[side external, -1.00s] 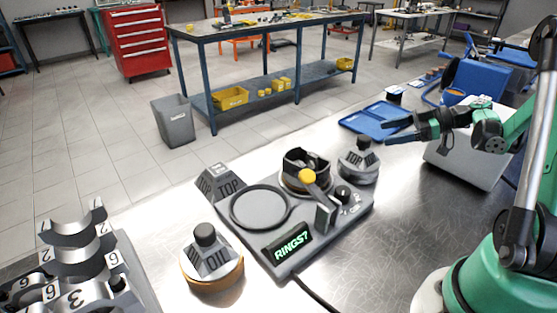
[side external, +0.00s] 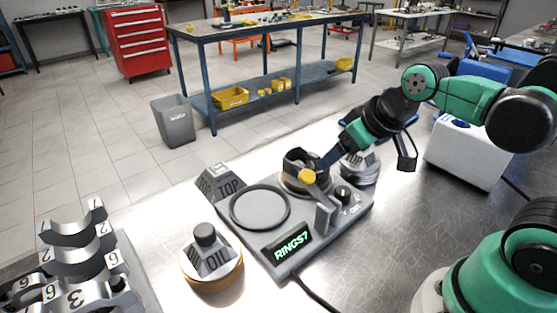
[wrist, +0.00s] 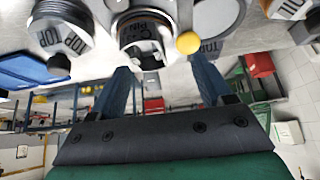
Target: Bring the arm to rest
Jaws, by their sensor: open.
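The holder (wrist: 147,30) and the yellow lever knob (wrist: 188,42) lie just beyond the fingertips. Whether the fingers touch anything cannot be told. My forearm reaches in from the right.
A grey part marked TOP (side external: 360,162) stands beside the holder, partly hidden by my gripper. A white box (side external: 468,152) stands at right. Bare metal bench lies in front right.

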